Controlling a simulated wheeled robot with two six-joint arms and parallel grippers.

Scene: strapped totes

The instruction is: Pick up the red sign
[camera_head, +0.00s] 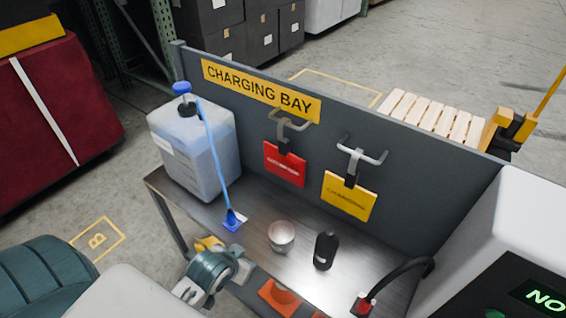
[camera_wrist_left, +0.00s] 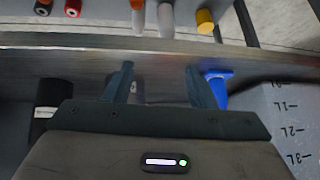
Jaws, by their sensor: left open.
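The red sign (camera_head: 284,165) hangs by a black clip from a grey hook on the dark panel, under the yellow "CHARGING BAY" label (camera_head: 262,90). Its lettering is too small to read. A yellow sign (camera_head: 349,197) hangs on a second hook to its right. My left gripper comes in low at the front edge of the bench in the head view, well below and apart from the red sign. In the left wrist view the gripper (camera_wrist_left: 158,82) is open with nothing between its fingers; the red sign is not in that view. My right gripper is not in view.
The bench (camera_head: 258,215) holds a translucent jug (camera_head: 197,150) with a blue hose and nozzle (camera_head: 234,220), a pale cup (camera_head: 281,236), and a black object (camera_head: 325,250). A white charger box (camera_head: 520,235) stands at right, with a black cable. An orange object (camera_head: 280,297) sits below the bench edge.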

